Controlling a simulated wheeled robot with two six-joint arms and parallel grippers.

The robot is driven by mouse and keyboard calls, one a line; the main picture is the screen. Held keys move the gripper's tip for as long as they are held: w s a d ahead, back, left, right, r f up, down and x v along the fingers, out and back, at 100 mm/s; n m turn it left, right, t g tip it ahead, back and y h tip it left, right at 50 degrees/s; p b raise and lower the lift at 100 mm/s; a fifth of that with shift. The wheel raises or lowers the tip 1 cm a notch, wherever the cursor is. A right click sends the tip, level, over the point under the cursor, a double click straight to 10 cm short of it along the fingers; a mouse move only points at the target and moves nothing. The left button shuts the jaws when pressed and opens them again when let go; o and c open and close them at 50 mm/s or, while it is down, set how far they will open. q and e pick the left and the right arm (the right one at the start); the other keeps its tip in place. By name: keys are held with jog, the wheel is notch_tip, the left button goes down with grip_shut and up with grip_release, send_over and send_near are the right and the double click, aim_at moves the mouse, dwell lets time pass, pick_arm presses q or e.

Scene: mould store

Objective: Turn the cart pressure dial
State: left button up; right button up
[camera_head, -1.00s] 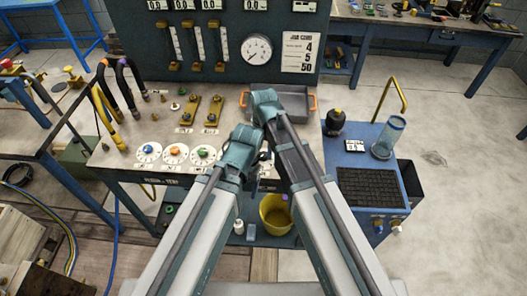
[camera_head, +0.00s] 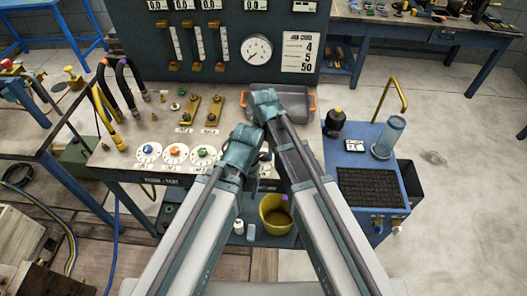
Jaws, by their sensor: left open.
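Three round white dials with coloured knobs sit at the front of the bench: a blue-knobbed dial (camera_head: 148,151), an orange-knobbed dial (camera_head: 175,153) and a green-knobbed dial (camera_head: 203,154). Their small labels are too blurred to read, so I cannot tell which one is the cart pressure dial. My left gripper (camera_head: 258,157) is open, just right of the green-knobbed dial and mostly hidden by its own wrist. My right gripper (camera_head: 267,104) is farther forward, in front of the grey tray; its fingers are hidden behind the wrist. Neither gripper visibly touches a dial.
A dark panel (camera_head: 290,20) with a round gauge (camera_head: 256,48) stands at the back of the bench. Brass valves (camera_head: 188,112), black hoses (camera_head: 128,85) and a grey tray (camera_head: 296,98) are on the bench. A blue cart (camera_head: 350,160) stands right; a yellow bucket (camera_head: 275,214) is below.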

aim_at(263, 155)
jog(key=shift+o, duration=1.2)
notch_tip(263, 155, up, 14)
jog(key=p, duration=1.4)
jog(key=shift+f, duration=0.15)
jog(key=s+d+n, duration=0.3)
jog(key=s+d, duration=0.1)
jog(key=d, duration=0.4)
jog(key=s+d+n, duration=0.2)
jog(key=s+d, duration=0.2)
jog(key=d, duration=0.5)
jog(key=s+a+f+n+h+b, duration=0.1)
jog(key=s+a+n, duration=0.3)
jog(key=a, duration=0.7)
jog(key=shift+s+f+b, duration=0.7)
jog(key=shift+s+b, duration=0.2)
jog(key=shift+s, duration=0.2)
